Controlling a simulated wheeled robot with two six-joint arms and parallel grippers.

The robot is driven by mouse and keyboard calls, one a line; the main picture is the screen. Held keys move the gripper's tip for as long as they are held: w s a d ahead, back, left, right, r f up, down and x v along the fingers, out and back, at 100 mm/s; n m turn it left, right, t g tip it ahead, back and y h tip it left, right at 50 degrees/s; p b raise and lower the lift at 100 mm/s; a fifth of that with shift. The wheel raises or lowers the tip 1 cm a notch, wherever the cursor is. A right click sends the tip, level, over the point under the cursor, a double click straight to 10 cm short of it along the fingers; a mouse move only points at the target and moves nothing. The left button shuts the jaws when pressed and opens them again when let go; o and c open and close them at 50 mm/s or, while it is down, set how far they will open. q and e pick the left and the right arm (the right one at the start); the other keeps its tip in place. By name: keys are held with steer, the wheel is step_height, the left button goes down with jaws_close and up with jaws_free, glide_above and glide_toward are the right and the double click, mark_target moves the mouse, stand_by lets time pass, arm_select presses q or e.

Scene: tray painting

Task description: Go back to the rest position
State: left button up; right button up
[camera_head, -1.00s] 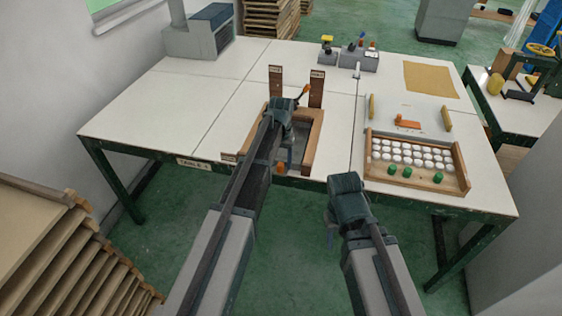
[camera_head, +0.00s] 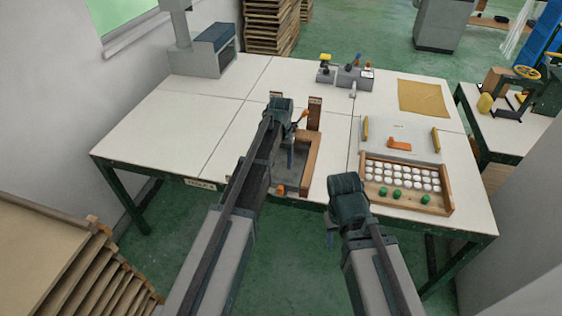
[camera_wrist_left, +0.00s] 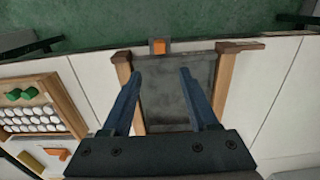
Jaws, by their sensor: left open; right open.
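My left gripper (camera_head: 290,152) is over the wooden-framed fixture (camera_head: 307,165) at the table's front middle. In the left wrist view its two dark fingers (camera_wrist_left: 162,98) are spread with nothing between them. The grey tray-like plate (camera_wrist_left: 178,75) lies below, between wooden rails. My right gripper (camera_head: 332,228) hangs in front of the table's front edge; its fingers are mostly hidden behind its wrist, and no object shows in it.
A wooden tray (camera_head: 450,195) with white round pieces and several green ones stands at the right of the white table (camera_head: 185,125). Behind it are an orange piece (camera_head: 399,146) and a tan sheet (camera_head: 424,97). Stacked boards (camera_head: 40,250) stand at lower left.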

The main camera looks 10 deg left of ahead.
arm_select(q)
steer(key=s+d+m, duration=0.1)
steer(key=s+d, duration=0.2)
steer(key=s, duration=0.5)
steer(key=s+d+m, duration=0.1)
steer(key=s+d, duration=0.2)
steer(key=s, duration=0.6)
steer(key=s+d+m+y, duration=0.1)
steer(key=s+d, duration=0.3)
steer(key=s, duration=0.5)
steer(key=shift+s, duration=0.25)
